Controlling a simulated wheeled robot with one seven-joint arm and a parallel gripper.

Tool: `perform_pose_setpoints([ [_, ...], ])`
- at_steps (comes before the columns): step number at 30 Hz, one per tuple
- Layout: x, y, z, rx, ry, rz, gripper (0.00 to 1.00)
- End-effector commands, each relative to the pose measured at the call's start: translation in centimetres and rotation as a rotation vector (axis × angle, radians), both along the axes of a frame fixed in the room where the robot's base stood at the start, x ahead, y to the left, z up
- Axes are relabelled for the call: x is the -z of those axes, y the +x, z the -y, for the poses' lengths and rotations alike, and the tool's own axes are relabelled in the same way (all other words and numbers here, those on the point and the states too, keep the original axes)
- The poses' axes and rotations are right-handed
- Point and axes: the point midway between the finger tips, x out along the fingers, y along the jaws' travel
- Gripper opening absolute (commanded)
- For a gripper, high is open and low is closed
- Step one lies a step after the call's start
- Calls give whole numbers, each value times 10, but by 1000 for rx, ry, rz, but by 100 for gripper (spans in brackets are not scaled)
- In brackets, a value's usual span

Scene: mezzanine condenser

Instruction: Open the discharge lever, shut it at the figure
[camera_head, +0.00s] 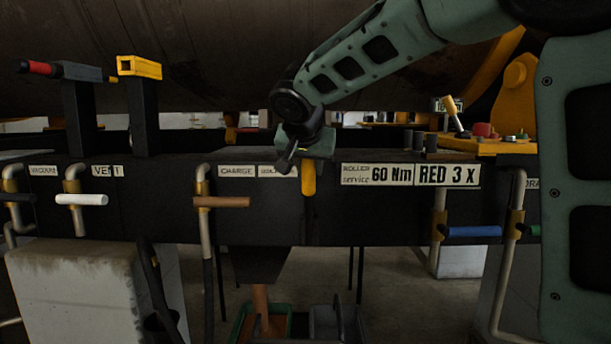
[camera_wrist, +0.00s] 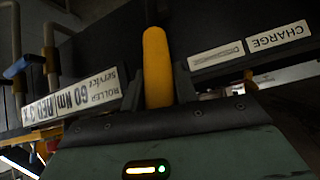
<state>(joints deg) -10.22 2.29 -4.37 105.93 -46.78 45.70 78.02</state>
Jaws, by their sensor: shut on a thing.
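A yellow lever handle (camera_head: 308,182) hangs from the front of the dark panel, between a partly covered label (camera_head: 277,171) and the "ROLLER service 60 Nm" plate (camera_head: 377,174). My gripper (camera_head: 305,155) is at its top and shut on it. In the wrist view the yellow handle (camera_wrist: 157,70) stands between my dark fingers (camera_wrist: 158,95). Below the panel, a dark chute (camera_head: 258,264) has a brown upright column (camera_head: 260,299) under it, reaching a green-rimmed bin (camera_head: 240,326). I cannot tell whether the column is flowing material. No readable weight figure shows.
Other valve handles line the panel: white (camera_head: 82,199), brown (camera_head: 222,202) and blue (camera_head: 473,231). A "RED 3 X" plate (camera_head: 447,175) is to the right. A grey bin (camera_head: 337,323) stands beside the green one. A pale block (camera_head: 75,290) fills the lower left.

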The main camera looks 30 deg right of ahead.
Motion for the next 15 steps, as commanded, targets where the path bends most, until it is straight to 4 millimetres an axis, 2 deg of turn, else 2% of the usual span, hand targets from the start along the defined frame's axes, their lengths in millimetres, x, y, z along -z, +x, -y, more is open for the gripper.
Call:
perform_pose_setpoints([
  [10, 0, -1, -3, -4, 5, 2, 0],
  [11, 0, -1, -3, -3, 5, 3, 37],
  [12, 0, -1, -3, -4, 5, 2, 48],
  [15, 0, -1, -2, -2, 4, 2, 50],
])
